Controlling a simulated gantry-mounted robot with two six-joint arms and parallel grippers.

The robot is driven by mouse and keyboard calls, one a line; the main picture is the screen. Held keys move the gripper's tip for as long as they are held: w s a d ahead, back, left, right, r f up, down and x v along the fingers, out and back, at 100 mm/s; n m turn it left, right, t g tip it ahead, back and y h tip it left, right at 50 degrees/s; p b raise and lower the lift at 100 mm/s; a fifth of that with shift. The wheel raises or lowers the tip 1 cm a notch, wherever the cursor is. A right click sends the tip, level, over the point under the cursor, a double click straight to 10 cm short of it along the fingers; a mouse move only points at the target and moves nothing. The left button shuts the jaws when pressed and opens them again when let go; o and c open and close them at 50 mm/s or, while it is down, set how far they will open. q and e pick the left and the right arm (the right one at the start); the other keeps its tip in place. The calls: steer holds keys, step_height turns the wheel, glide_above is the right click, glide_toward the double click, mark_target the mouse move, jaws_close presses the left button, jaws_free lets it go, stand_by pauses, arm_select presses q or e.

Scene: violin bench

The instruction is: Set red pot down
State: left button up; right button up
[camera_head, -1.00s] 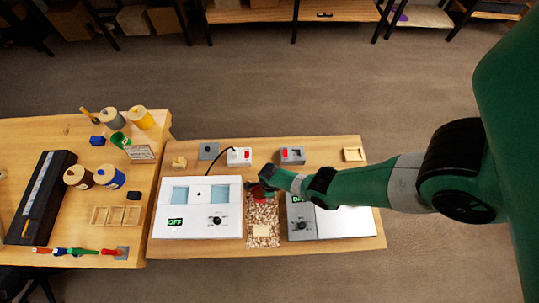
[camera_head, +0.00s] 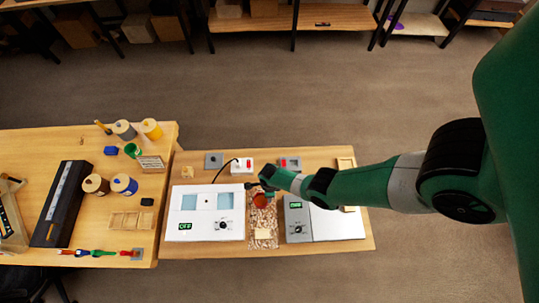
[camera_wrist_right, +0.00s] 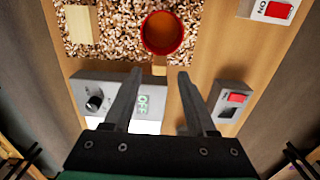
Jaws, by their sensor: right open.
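The red pot (camera_wrist_right: 162,33) sits on the speckled cork-like mat (camera_wrist_right: 120,30), its opening towards the camera in the right wrist view. It shows small in the head view (camera_head: 260,201), on the mat (camera_head: 264,220) between two white-and-grey units. A short tan piece (camera_wrist_right: 160,66), apparently its handle, points between my right fingertips. My right gripper (camera_wrist_right: 160,73) is open, its fingers either side of that piece with gaps; the pot's body lies beyond the tips. I cannot tell their height difference. My left gripper is not in view.
A white unit with blue windows (camera_head: 205,213) stands left of the mat; a grey-and-white unit (camera_head: 325,221) stands right. Switch boxes (camera_head: 242,166) and (camera_head: 290,164) line the back. A pale block (camera_head: 263,234) lies on the mat's front. The left table holds spools and a black case.

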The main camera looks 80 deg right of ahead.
steer(key=shift+r, duration=0.6)
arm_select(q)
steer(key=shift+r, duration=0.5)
arm_select(e)
steer(key=shift+f, duration=0.1)
